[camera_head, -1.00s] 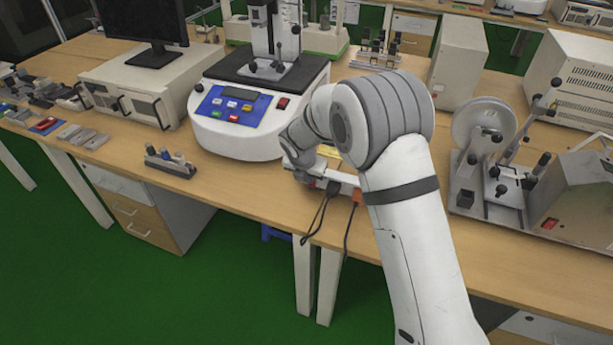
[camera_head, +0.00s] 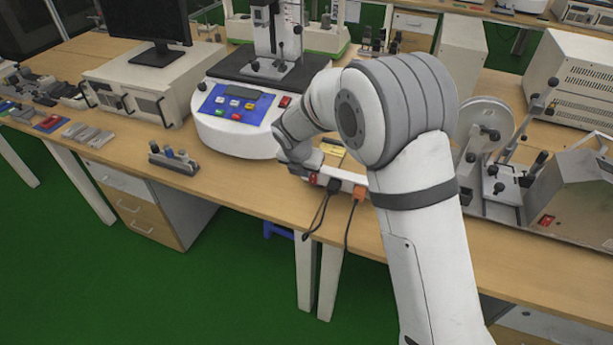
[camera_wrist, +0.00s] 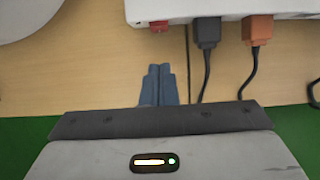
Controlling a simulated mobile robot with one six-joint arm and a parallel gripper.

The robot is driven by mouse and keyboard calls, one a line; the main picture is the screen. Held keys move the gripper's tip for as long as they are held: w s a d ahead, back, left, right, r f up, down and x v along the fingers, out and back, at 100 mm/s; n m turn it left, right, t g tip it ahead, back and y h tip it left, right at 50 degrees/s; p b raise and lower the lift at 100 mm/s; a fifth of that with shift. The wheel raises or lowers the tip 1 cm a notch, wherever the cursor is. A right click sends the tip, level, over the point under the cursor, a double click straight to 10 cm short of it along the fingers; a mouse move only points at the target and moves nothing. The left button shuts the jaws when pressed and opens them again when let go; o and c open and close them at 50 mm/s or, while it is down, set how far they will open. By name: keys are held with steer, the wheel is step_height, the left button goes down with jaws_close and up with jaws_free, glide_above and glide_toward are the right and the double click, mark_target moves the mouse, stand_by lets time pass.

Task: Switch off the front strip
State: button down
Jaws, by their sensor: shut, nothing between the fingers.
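The front strip (camera_head: 345,184) is a white power strip lying along the front edge of the wooden table. Its red switch (camera_head: 312,178) is at its left end, beside a black plug (camera_head: 333,186) and an orange plug (camera_head: 359,192). The wrist view shows the strip (camera_wrist: 190,9) across the top, with the red switch (camera_wrist: 159,26) at its near side. I cannot tell the switch's position. My gripper (camera_wrist: 160,68) is shut and empty, its blue-grey fingertips below the switch in that picture, apart from it. My wrist hides the fingers in the head view.
A white tester with a blue panel (camera_head: 237,103) stands just behind and left of the strip. A small block with knobs (camera_head: 173,160) sits to the left. A reel machine (camera_head: 487,130) stands at right. Cables hang over the table's front edge.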

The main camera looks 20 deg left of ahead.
step_height(320, 180, up, 6)
steer(key=shift+s, duration=0.45)
steer(key=shift+a, duration=0.1)
steer(key=s+d+r+m, duration=0.3)
steer(key=d+r+m, duration=0.3)
steer(key=d, duration=0.4)
steer(key=s+d+r+m, duration=0.3)
steer(key=d+m, duration=0.6)
steer(key=d, duration=0.1)
steer(key=s+d+m+g, duration=0.1)
steer(key=s+d+m, duration=1.4)
steer(key=s+m, duration=0.4)
steer(key=shift+s+r+m+g, duration=0.15)
steer(key=shift+r+m+g, duration=0.15)
steer(key=shift+r+m, duration=0.2)
